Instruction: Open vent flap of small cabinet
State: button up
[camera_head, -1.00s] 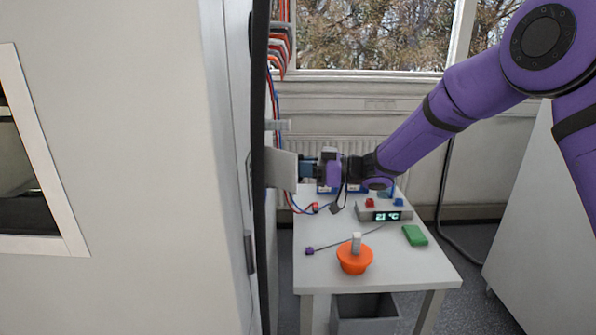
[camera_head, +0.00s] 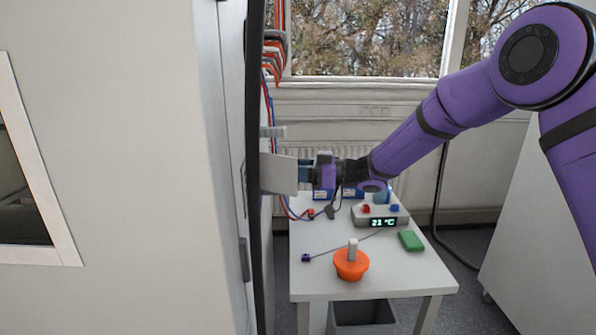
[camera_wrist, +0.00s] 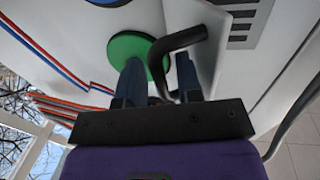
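The vent flap is a pale panel (camera_head: 279,174) that stands out to the right from the cabinet side, past a dark vertical edge. In the wrist view the flap (camera_wrist: 207,50) stands at an angle to the white cabinet face and carries a dark curved handle (camera_wrist: 182,40). A green disc (camera_wrist: 132,47) shows on the face beside it. My gripper (camera_wrist: 158,68) has its two fingers apart, one on each side of the handle, with small gaps visible. In the head view my gripper (camera_head: 304,172) is at the flap's right edge. The finger contact is not clear.
A white table (camera_head: 335,282) stands below my arm, holding an orange knobbed piece (camera_head: 351,266), a green block (camera_head: 411,240) and a temperature display box (camera_head: 381,217). Red and blue cables (camera_head: 270,105) hang behind the cabinet edge. A grey bin (camera_head: 365,315) is under the table.

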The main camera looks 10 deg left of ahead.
jog(key=shift+d, duration=0.1)
jog(key=d, duration=1)
jog(key=shift+w+d, duration=0.3)
jog(key=shift+w, duration=0.05)
